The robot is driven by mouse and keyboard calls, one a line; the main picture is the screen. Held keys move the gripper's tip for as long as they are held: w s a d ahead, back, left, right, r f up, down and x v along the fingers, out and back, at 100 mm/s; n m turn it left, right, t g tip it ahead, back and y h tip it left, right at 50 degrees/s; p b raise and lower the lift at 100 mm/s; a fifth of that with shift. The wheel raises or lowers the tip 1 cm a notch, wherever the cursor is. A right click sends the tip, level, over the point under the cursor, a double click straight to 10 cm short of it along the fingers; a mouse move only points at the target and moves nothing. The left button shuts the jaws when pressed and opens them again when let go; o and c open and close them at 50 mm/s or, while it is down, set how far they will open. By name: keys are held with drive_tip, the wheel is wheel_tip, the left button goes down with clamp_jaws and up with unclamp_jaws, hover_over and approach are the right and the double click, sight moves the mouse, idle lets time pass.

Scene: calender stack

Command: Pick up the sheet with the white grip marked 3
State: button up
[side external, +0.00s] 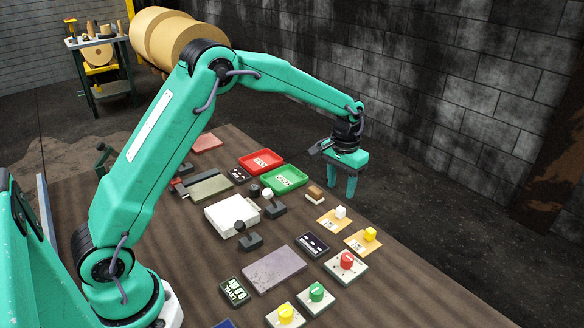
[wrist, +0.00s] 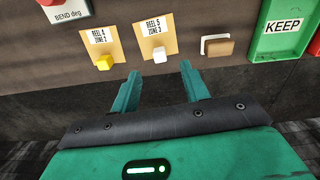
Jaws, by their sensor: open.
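A tan sheet (side external: 331,224) with a white grip (side external: 340,212) lies on the table near its far right edge. In the wrist view this sheet (wrist: 152,31) has a label that seems to read REEL 5, ZONE 3, with the white grip (wrist: 160,56) at its near end. My gripper (side external: 342,197) is open and empty, its fingers pointing down near that edge. In the wrist view my gripper's fingertips (wrist: 160,70) appear either side of the white grip, apart from it.
A second tan sheet (wrist: 103,43) with a yellow grip (wrist: 104,63) lies beside it. A brown-topped eraser-like block (wrist: 219,47) is on the other side. A green KEEP tray (side external: 285,168) and a red tray (side external: 249,160) stand farther left. A red-knobbed box (side external: 347,266) is nearer.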

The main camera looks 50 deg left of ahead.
sight(339, 210)
drive_tip(key=shift+d+f, duration=0.15)
drive_tip(key=shift+f, duration=3.65)
clamp_jaws()
drive_tip(key=shift+r, duration=0.15)
drive_tip(key=shift+r, duration=0.5)
drive_tip(key=r, duration=0.3)
drive_tip(key=shift+s+d+r, duration=0.1)
drive_tip(key=shift+d+r, duration=0.05)
drive_tip(key=shift+d, duration=0.1)
drive_tip(key=s+d+r, duration=0.6)
drive_tip(key=d, duration=0.3)
drive_tip(key=shift+d+r, duration=0.15)
drive_tip(key=shift+r, duration=0.05)
